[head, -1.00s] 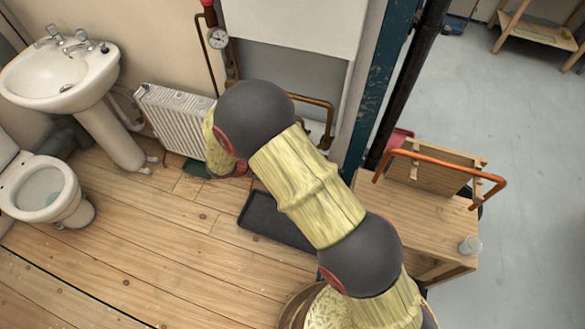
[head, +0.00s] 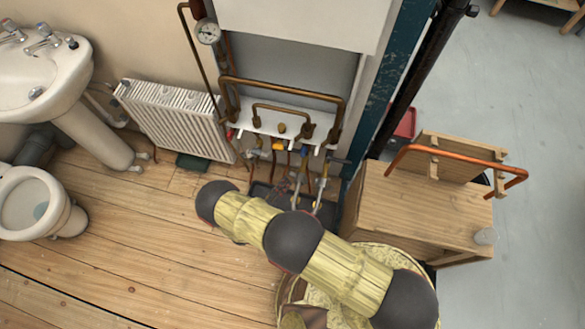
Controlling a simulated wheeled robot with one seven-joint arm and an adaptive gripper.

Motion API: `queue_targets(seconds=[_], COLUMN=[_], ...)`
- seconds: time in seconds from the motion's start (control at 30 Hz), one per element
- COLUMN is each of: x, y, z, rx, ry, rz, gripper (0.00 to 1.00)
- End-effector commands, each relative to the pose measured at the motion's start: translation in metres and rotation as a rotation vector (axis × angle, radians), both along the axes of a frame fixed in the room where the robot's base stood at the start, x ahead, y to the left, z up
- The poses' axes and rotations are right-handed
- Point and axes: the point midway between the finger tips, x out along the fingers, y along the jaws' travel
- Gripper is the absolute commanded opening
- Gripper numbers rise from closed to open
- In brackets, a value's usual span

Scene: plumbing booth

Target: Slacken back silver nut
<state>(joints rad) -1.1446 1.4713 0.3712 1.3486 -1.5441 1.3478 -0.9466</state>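A row of pipe fittings and valves sits under a white bracket (head: 265,121) below the wall unit. Small silvery parts show among them, but they are too small for me to tell which is the back silver nut.
A white radiator (head: 175,115) stands left of the pipes, with a sink (head: 45,75) and toilet (head: 40,205) further left. A wooden bench (head: 415,205) with a bent copper pipe (head: 455,153) is at right. The left floor is clear.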

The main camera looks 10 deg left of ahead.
Motion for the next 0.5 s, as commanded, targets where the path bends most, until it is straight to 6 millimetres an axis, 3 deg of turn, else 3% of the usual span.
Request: queue_targets(seconds=[0.5], x=[0.058], y=[-0.031], z=[-0.016], rx=[0.0], ry=[0.0], rz=[-0.005], gripper=[0.3])
